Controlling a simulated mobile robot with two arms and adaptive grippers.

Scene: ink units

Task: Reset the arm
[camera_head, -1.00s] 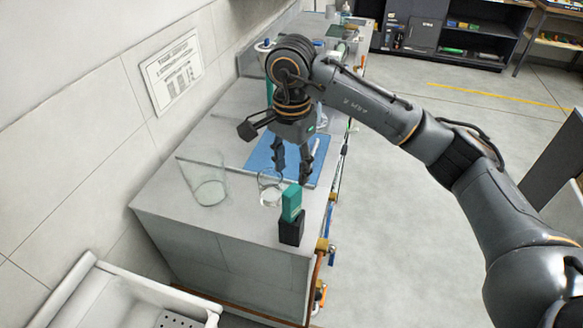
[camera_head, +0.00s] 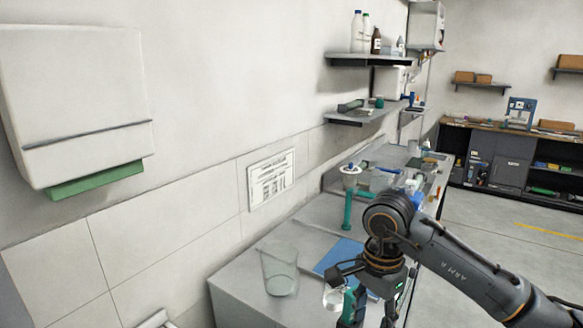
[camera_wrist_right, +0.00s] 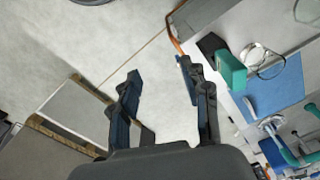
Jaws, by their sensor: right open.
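My right gripper (camera_head: 368,314) is at the bottom of the head view, at the bench's right edge, its fingertips cut off or nearly so. In the right wrist view its two fingers (camera_wrist_right: 160,70) are spread apart with nothing between them; floor shows behind the gap. A teal block (camera_wrist_right: 230,70) with a black base (camera_wrist_right: 210,43) stands on the bench just right of the fingers, apart from them in that picture. In the head view the fingers partly hide the teal block. My left gripper is not in view.
The bench (camera_head: 238,290) holds a tall clear beaker (camera_head: 280,272), a small glass dish (camera_head: 333,299), a blue mat (camera_head: 334,258) and a teal stand (camera_head: 347,210). Wall shelves (camera_head: 370,60) hold bottles. A white dispenser (camera_head: 75,100) hangs at left. Open floor (camera_head: 490,220) lies right.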

